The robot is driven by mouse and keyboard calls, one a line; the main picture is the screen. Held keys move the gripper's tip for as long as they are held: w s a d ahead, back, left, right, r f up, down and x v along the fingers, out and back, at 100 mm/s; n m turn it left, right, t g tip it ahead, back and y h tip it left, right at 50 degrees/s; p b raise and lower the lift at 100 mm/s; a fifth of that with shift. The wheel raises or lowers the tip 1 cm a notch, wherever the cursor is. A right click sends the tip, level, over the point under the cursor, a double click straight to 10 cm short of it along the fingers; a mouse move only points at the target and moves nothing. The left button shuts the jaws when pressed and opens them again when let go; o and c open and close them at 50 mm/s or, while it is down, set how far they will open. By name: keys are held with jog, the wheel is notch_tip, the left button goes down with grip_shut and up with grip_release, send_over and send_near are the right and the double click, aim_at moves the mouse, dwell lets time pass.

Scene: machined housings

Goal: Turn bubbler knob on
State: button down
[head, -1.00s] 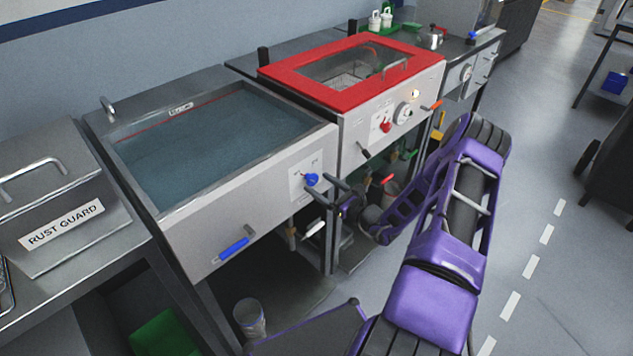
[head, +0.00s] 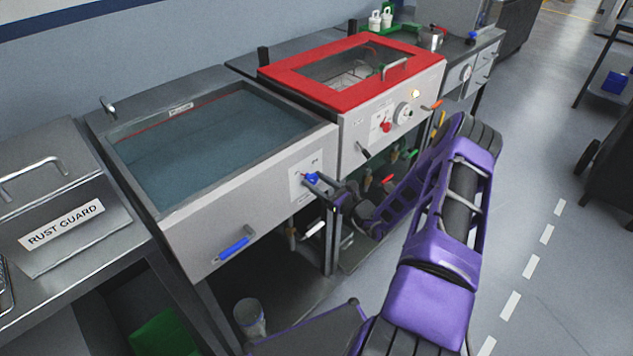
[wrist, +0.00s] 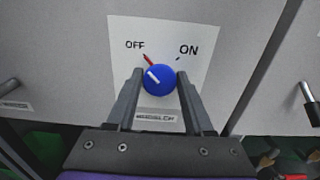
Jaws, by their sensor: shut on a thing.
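The blue round knob (wrist: 160,79) sits on a white plate (wrist: 190,45) marked OFF at upper left and ON at upper right. Its white line points up-left, towards OFF and a small red mark. My gripper (wrist: 161,76) is shut on the knob, one finger on each side. A small label (wrist: 156,116) shows below the knob between the fingers, too small to read surely. In the head view, the knob (head: 310,179) is on the front of the water-filled tank (head: 200,222), with my gripper (head: 316,181) at it, partly hiding it.
A blue-handled lever (head: 233,250) is lower left on the tank front. The red-lidded unit (head: 350,98), with a red knob (head: 386,127), a dial and a black handle, stands to the right. Open floor (head: 560,290) lies at the right.

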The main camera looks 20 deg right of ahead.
jog(key=shift+m, duration=0.3)
jog(key=m, duration=0.3)
jog(key=shift+d+m, duration=0.1)
jog(key=shift+m, duration=0.3)
jog(key=m, duration=0.4)
jog(key=shift+w+d+m, duration=0.1)
jog(key=shift+m, duration=0.2)
jog(key=m, duration=0.4)
jog(key=shift+f+m, duration=0.15)
jog(key=shift+m, duration=2.35)
jog(key=shift+p, duration=0.3)
jog(key=shift+c, duration=1.5)
grip_release()
